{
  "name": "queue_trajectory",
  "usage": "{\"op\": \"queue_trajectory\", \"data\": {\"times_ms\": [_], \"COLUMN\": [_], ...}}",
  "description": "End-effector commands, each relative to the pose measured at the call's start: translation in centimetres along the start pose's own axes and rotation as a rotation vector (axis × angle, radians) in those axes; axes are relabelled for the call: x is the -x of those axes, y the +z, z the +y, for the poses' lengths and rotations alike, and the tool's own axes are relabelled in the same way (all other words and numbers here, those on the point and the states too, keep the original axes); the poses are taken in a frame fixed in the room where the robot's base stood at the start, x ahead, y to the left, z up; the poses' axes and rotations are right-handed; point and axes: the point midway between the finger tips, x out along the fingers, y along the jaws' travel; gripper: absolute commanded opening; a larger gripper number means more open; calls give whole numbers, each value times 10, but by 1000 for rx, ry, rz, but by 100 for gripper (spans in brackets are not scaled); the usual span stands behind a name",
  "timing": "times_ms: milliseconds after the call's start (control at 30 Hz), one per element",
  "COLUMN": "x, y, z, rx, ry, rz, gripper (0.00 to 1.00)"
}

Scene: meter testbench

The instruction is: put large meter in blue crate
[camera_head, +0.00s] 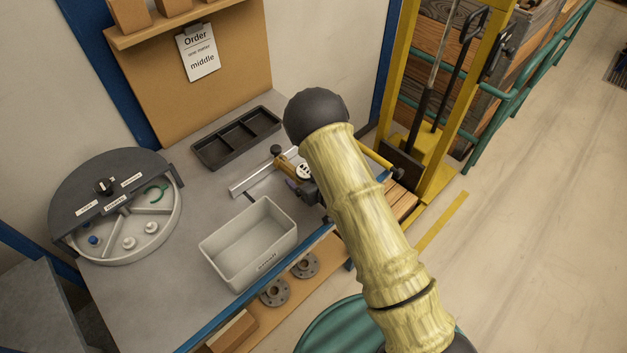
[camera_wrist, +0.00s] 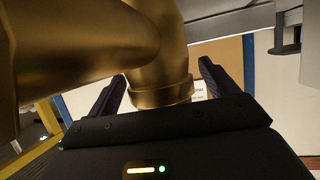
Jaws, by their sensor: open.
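A meter with a pale round dial (camera_head: 303,171) and brass-coloured body sits in a bench fixture, partly hidden by my arm. In the wrist view a large brass pipe-shaped body (camera_wrist: 160,68) fills the space between the two dark fingers. My gripper (camera_wrist: 162,75) is open around it; I cannot tell whether the fingers touch it. In the head view my gripper is mostly hidden beside the fixture. No blue crate shows; a pale grey crate (camera_head: 206,248) stands empty at the bench's front, its front label too small to read.
A dark divided tray (camera_head: 222,153) lies behind the fixture. A round sorter with a dark half lid (camera_head: 75,195) holds small parts at left. An order card (camera_head: 198,52) reads "one meter middle". Flanges (camera_head: 275,292) sit on a lower ledge. A yellow frame (camera_head: 447,110) stands at right.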

Motion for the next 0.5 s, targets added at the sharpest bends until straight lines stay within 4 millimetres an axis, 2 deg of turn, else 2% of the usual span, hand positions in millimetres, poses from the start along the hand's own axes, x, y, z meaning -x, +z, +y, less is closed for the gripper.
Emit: {"op": "queue_trajectory", "data": {"times_ms": [167, 500], "x": [14, 67], "y": [0, 1], "z": [1, 1], "rx": [-2, -2], "ry": [2, 3], "rz": [0, 0], "gripper": [86, 86]}}
